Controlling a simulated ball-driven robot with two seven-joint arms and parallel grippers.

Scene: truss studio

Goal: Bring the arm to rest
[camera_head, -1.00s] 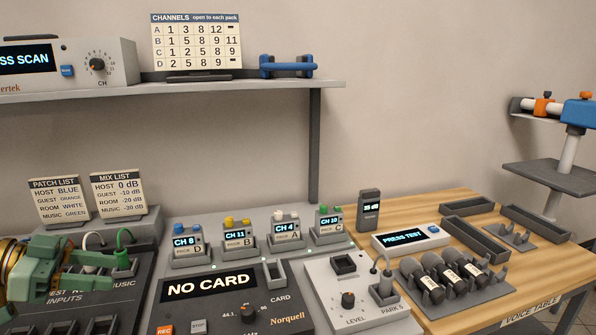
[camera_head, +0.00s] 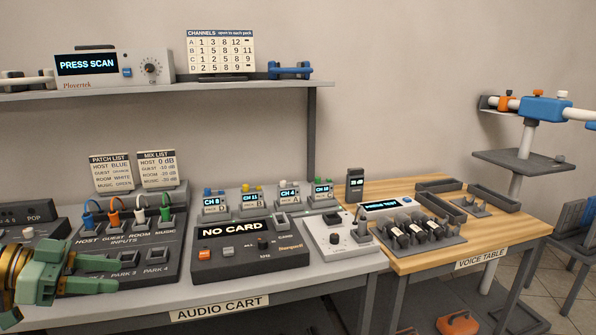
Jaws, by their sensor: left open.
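My left gripper (camera_head: 92,272) is at the lower left, green with a gold wrist. Its jaws are open, and I see nothing held between them. It is in front of the inputs panel (camera_head: 172,262) on the audio cart (camera_head: 275,290) and hides part of that panel's left side. Whether it touches the panel I cannot tell. My right gripper is not in view.
Plugs in several colours stand in the inputs panel. A recorder reading NO CARD (camera_head: 232,229) and several packs (camera_head: 250,204) sit to its right. The voice table (camera_head: 455,245) holds microphones (camera_head: 418,236). A shelf (camera_head: 230,84) runs above. Open floor shows at right.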

